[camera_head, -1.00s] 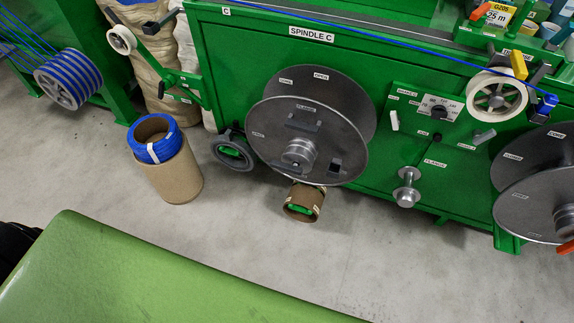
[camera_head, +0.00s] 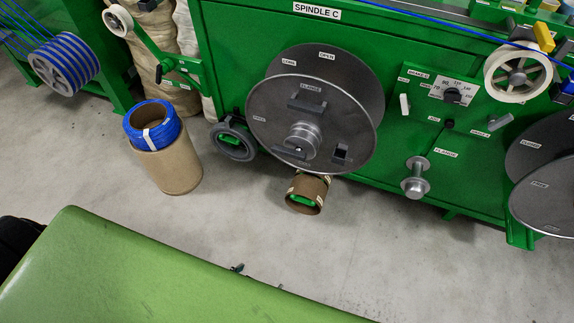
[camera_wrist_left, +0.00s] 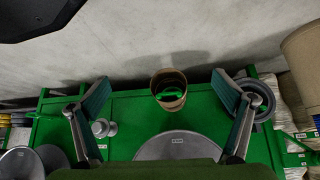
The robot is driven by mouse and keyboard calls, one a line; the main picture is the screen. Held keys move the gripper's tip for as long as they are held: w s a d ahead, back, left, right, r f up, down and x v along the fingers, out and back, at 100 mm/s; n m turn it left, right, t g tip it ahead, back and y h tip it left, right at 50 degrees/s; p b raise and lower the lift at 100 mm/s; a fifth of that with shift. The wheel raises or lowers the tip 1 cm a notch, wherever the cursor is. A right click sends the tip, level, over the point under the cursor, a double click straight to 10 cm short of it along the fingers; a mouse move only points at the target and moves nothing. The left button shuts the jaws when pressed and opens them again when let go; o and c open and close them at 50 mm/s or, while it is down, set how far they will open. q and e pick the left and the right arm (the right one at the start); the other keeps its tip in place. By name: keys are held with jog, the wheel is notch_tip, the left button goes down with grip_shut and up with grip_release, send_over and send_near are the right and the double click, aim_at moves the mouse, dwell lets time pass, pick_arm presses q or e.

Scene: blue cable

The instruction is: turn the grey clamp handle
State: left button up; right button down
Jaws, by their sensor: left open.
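A short grey lever handle (camera_head: 492,123) sticks out from the green panel, right of the spindle C reel, above a small label too small to read surely. It looks like the grey clamp handle. A paler lever (camera_head: 404,104) stands to its left on the same panel. My left gripper (camera_head: 258,277) shows only as dark fingertips past the light green edge in the head view, far below and left of the grey handle. In the left wrist view my left gripper (camera_wrist_left: 163,92) is open and empty, fingers wide apart. My right gripper is not in view.
The large grey reel (camera_head: 315,120) stands out from the green machine. A brown cardboard core (camera_head: 307,194) is below it. A cardboard tube (camera_head: 168,168) with a blue coil (camera_head: 152,124) stands at left. A metal knob (camera_head: 415,180) projects from the panel. The grey floor (camera_head: 380,250) is clear.

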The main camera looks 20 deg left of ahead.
pick_arm(q)
jog(key=w+r+t+b, duration=0.35)
jog(key=w+r, duration=0.25)
jog(key=w, duration=0.3)
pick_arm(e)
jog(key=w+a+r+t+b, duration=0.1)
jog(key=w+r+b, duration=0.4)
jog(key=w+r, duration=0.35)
pick_arm(q)
jog(key=n+t+b, duration=0.1)
jog(key=t+b, duration=0.1)
jog(key=t, duration=0.5)
send_near(287, 155)
jog(key=w, duration=0.2)
jog(key=w+b, duration=0.1)
jog(key=w, duration=0.2)
jog(key=w+b, duration=0.1)
jog(key=w, duration=0.2)
jog(key=shift+w+d, duration=0.25)
jog(key=shift+d, duration=0.1)
jog(key=shift+w, duration=0.5)
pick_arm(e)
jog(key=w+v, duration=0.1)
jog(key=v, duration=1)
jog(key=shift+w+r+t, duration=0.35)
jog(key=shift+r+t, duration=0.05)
pick_arm(q)
jog(key=c, duration=1.6)
